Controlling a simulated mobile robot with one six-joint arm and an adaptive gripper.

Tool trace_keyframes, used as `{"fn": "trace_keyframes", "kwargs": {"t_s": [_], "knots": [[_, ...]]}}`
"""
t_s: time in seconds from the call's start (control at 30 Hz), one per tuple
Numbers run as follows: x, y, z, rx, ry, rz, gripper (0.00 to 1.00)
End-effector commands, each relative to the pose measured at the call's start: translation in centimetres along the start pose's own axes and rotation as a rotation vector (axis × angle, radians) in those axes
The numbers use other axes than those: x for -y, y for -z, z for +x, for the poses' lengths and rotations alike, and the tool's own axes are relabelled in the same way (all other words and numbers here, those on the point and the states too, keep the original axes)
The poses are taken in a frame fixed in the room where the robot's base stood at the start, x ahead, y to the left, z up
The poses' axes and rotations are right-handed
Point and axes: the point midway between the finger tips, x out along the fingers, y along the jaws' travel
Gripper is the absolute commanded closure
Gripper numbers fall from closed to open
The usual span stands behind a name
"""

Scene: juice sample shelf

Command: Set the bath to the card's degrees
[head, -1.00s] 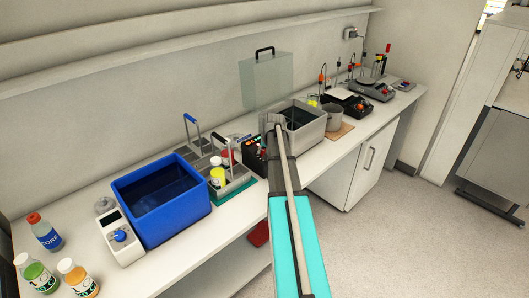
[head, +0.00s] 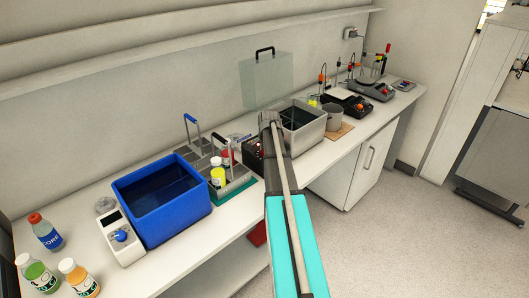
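A grey metal bath (head: 322,127) with dark liquid stands mid-bench. A dark control box (head: 250,154) with small red marks sits at its left end, partly hidden by my arm. My gripper (head: 268,119) is at the far end of my arm, beside the bath's left end and above the control box. Its fingers are too small and too hidden to tell open from shut, or whether they touch the box. A blue tub (head: 187,222) of dark liquid stands at left, with a white unit (head: 122,240) with a blue knob beside it. I cannot make out a card with degrees.
A rack with bottles (head: 218,177) stands between the blue tub and the control box. A clear lid (head: 266,80) with a black handle stands behind the bath. A grey beaker (head: 333,116) and instruments (head: 372,90) are to the right. Juice bottles (head: 47,232) stand at front left.

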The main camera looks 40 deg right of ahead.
Motion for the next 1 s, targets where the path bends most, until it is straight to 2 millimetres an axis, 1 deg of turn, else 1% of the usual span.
{"fn": "trace_keyframes", "kwargs": {"t_s": [0.23, 0.67, 0.7, 0.87, 0.9, 1.0], "knots": [[-0.04, 0.03, 0.0, -0.001, -0.012, 0.082, 1.0], [-0.07, 0.03, 0.01, -0.001, -0.014, 0.097, 1.0], [-0.07, 0.03, 0.01, -0.001, -0.014, 0.096, 0.51], [-0.05, 0.02, 0.01, -0.001, -0.014, 0.096, 0.21], [-0.04, 0.01, 0.01, -0.001, -0.014, 0.096, 0.18], [-0.03, 0.0, 0.0, 0.0, -0.014, 0.096, 0.18]]}}
